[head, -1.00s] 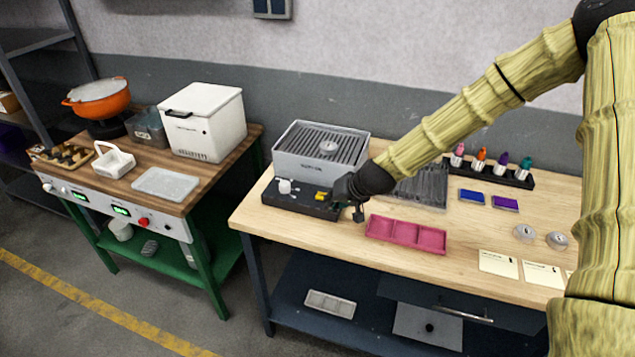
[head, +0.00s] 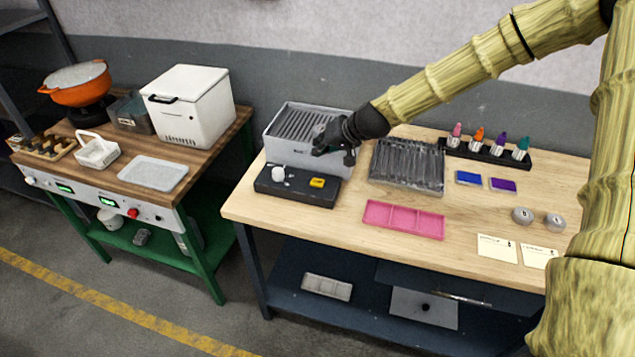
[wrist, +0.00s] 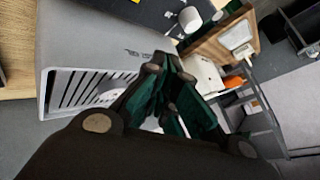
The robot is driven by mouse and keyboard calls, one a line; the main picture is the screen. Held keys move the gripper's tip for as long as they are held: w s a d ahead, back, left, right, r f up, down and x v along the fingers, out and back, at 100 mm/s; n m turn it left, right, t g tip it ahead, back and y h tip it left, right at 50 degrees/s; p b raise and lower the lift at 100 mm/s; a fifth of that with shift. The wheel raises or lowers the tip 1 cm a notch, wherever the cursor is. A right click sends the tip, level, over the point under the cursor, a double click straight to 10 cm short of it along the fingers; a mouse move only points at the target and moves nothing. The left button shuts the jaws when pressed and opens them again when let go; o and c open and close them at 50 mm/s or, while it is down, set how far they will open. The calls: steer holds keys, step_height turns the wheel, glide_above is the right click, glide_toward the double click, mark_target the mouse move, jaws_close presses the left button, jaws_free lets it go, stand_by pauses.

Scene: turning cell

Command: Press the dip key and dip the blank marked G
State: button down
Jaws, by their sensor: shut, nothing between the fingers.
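The grey tank (head: 285,158) has a slatted top (head: 300,122) and stands at the bench's left end. In the wrist view a pale round piece (wrist: 112,94) lies on its slats, partly behind my fingers; no mark on it is readable. My gripper (head: 326,148) is shut and empty, over the tank's front right part, and hides that piece in the head view. The black control base (head: 300,192) in front carries a yellow key (head: 317,183) and a white knob (head: 278,173). Two grey round blanks (head: 521,215) (head: 554,220) lie at the right; their marks are too small to read.
A dark ribbed tray (head: 407,165) and a pink three-part tray (head: 403,219) lie right of the tank. Bottles in a black rack (head: 487,152), blue and purple pads (head: 468,178) and white cards (head: 497,248) are further right. A side table (head: 130,187) stands left, across a gap.

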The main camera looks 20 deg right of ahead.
mark_target(320, 180)
steer(key=shift+f+b, duration=2.9)
steer(key=shift+f, duration=1.3)
steer(key=shift+s+f, duration=0.1)
steer(key=shift+f, duration=0.05)
steer(key=shift+f+b, duration=0.25)
steer(key=shift+b, duration=0.1)
steer(key=shift+f+b, duration=0.35)
steer(key=shift+f, duration=0.1)
steer(key=shift+r, duration=0.2)
steer(key=shift+r+p, duration=0.6)
steer(key=shift+r, duration=0.2)
steer(key=shift+r+p, duration=1.65)
steer(key=shift+r, duration=0.75)
